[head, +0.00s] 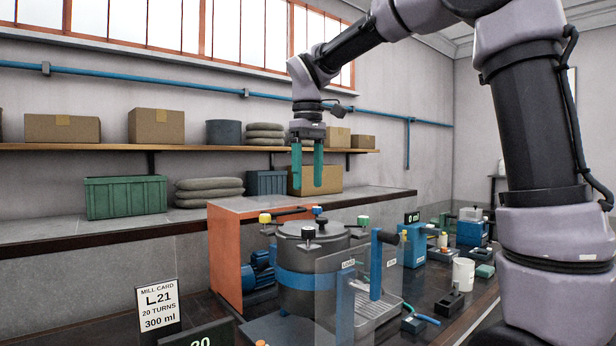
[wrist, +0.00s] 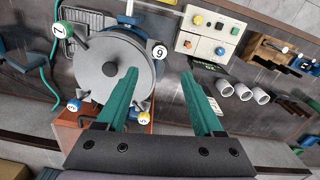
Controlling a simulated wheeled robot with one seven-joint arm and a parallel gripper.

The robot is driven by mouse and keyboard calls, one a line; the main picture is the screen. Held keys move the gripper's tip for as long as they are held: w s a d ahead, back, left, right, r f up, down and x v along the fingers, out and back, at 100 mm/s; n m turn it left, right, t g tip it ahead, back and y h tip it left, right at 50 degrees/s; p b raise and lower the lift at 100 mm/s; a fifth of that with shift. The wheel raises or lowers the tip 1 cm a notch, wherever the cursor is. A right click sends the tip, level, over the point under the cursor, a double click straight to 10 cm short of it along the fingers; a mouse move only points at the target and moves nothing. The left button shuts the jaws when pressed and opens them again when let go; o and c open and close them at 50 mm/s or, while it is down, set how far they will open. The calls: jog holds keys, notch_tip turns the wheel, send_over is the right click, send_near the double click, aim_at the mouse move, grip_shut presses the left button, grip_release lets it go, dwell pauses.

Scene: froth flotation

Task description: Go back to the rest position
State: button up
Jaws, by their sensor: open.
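My gripper (head: 307,168) hangs from my raised arm with its green fingers pointing down, above and behind the grey lidded mill (head: 312,240). In the wrist view my gripper (wrist: 162,90) is open, with nothing between its fingers.
A clear guard panel (head: 345,290) stands before the mill. An orange-sided housing (head: 228,265) is behind it. A white cup (head: 463,273) and blue devices (head: 412,243) stand to the right. A shelf (head: 200,148) with boxes runs along the wall. Air around the gripper looks free.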

jog(key=shift+d, duration=0.1)
jog(key=s+d+f+m+t+y, duration=0.1)
jog(key=s+d+f+m+t, duration=0.1)
jog(key=s+d+m, duration=0.4)
jog(key=s+d+f+m+t+y, duration=0.1)
jog(key=s+d+f+m+t, duration=0.2)
jog(key=s+d+m+t, duration=0.2)
jog(key=s+d+m, duration=0.1)
jog(key=s+d, duration=0.2)
jog(key=d, duration=0.4)
jog(key=shift+s+m, duration=0.25)
jog(key=shift+m, duration=0.05)
jog(key=shift+d, duration=0.1)
dwell(0.9)
